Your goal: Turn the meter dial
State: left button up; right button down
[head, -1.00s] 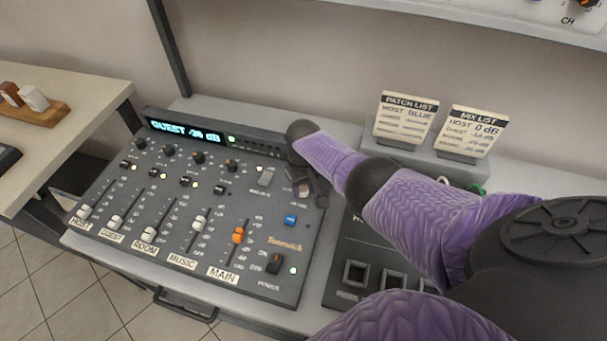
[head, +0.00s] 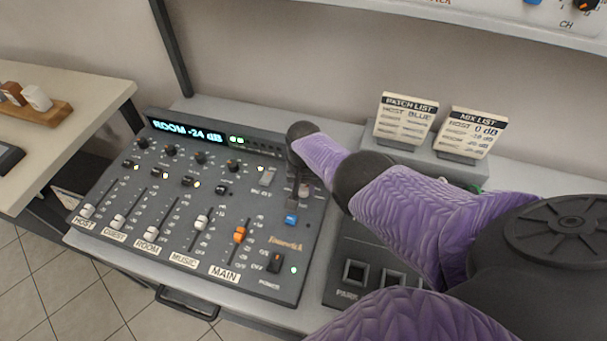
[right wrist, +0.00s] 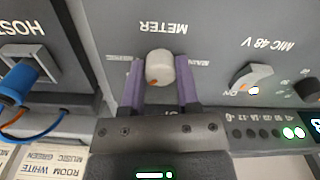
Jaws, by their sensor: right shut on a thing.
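The meter dial (right wrist: 160,66) is a pale round knob under the upside-down METER label in the right wrist view. An orange mark shows near its lower edge, pointing to the picture's lower left. My right gripper (right wrist: 160,88) has one purple finger on each side of the dial and is shut on it. In the head view my right gripper (head: 297,188) is at the upper right of the mixing console (head: 215,262) and hides the dial. The console display (head: 187,131) reads ROOM -24 dB. My left gripper is not in view.
A blue button (head: 290,220) lies just in front of my gripper. A blue plug (right wrist: 18,80) with cables is in the HOST socket. Two cards, PATCH LIST (head: 406,118) and MIX LIST (head: 471,131), stand behind.

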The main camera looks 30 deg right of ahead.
aim_at(304, 188)
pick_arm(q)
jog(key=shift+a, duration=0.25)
pick_arm(e)
jog(key=shift+w+r, duration=0.1)
jog(key=shift+c, duration=1.6)
grip_release()
jog(key=shift+r, duration=0.15)
pick_arm(q)
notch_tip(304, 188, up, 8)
jog(key=p, duration=0.8)
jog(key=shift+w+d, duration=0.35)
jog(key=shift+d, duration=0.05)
pick_arm(e)
notch_tip(304, 188, up, 10)
jog(key=shift+f, duration=0.25)
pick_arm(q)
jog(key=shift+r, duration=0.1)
